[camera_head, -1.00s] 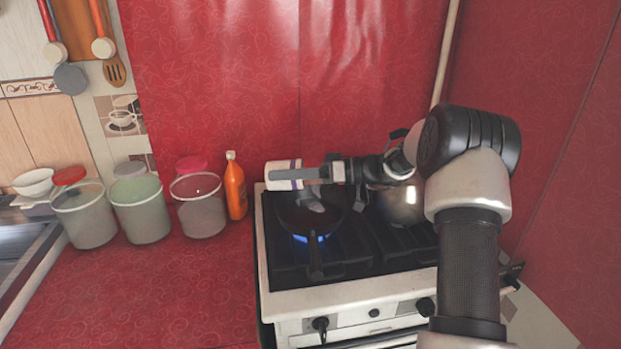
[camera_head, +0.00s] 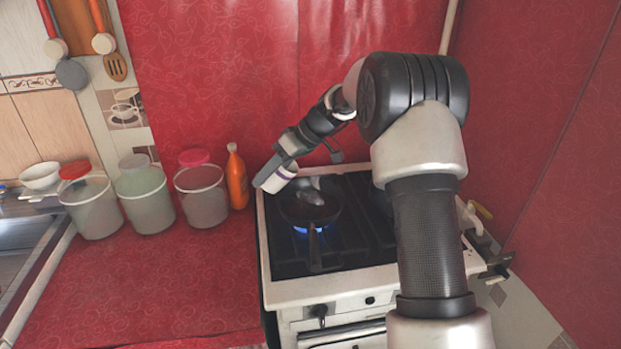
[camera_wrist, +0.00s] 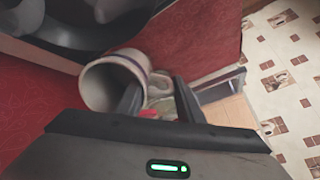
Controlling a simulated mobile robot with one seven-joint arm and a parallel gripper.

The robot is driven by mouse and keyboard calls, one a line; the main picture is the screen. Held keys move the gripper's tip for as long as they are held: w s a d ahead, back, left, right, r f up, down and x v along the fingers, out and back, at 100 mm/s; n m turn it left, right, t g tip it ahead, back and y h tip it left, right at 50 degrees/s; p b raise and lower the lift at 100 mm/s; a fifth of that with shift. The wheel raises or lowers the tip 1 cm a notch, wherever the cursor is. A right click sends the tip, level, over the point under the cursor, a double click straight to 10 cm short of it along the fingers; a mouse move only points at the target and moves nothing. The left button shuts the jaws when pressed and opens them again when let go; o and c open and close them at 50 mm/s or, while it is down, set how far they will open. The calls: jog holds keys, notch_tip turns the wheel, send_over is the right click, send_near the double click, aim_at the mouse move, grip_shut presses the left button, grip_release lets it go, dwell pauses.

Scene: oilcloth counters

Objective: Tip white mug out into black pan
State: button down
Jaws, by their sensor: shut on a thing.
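The white mug (camera_head: 272,181) with a purple band is tilted in my gripper (camera_head: 285,163), above the stove's left edge and up-left of the black pan. My gripper is shut on it.
The white stove (camera_head: 300,292) has a blue flame under the pan. An orange bottle (camera_head: 237,180) and several lidded tubs (camera_head: 203,198) stand to its left. The red counter (camera_head: 170,285) in front of them is clear. A red wall covering rises behind.

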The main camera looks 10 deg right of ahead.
jog(key=a+h+p, duration=0.2)
jog(key=p, duration=0.1)
jog(key=shift+w+r+g+p, duration=0.15)
jog(key=shift+g+p, duration=0.15)
jog(key=shift+a+h+p, duration=0.35)
jog(key=shift+h+p, duration=0.15)
jog(key=shift+p, duration=0.05)
jog(key=shift+w+a+f+g+h+p, duration=0.25)
jog(key=shift+a+f+h+p, duration=0.35)
jog(key=shift+h+p, duration=0.45)
jog(key=shift+w+a+f+g+h+p, duration=0.15)
jog(key=shift+a+f+h+p, duration=0.5)
jog(key=shift+p, duration=0.7)
jog(key=shift+w+a+f+g+h+p, duration=0.15)
jog(key=shift+a+f+g+h+p, duration=0.25)
jog(key=shift+h+p, duration=0.65)
jog(key=shift+f, duration=0.1)
